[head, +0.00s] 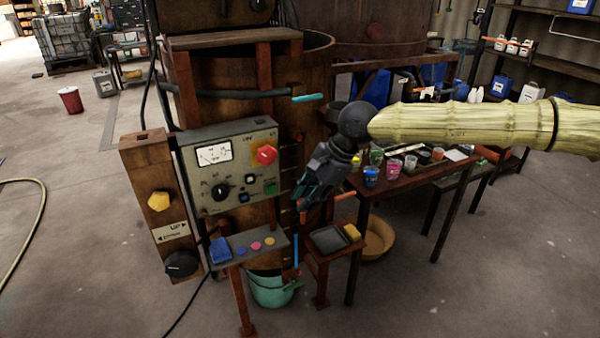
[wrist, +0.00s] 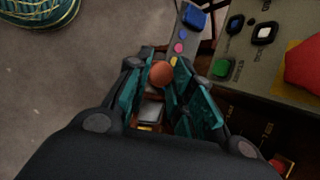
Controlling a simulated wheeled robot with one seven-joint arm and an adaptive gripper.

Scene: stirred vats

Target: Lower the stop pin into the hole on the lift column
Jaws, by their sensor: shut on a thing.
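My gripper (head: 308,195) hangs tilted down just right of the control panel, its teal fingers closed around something. In the wrist view an orange-brown round knob (wrist: 161,73) sits between the fingertips of my gripper (wrist: 158,88); it looks like the head of the stop pin. The pin's shaft is hidden or too small to make out. A wooden column (head: 147,200) with an UP label and a yellow knob stands left of the panel, with a dark opening (head: 142,137) in its top. I cannot tell whether this is the lift column's hole. My gripper is well to its right.
The control panel (head: 231,165) carries a red knob and a meter. Below it, a small shelf (head: 232,253) holds a blue block and coloured discs. A teal bucket (head: 271,290) stands underneath. A table (head: 400,182) with paint jars is at right. The floor at left is mostly clear.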

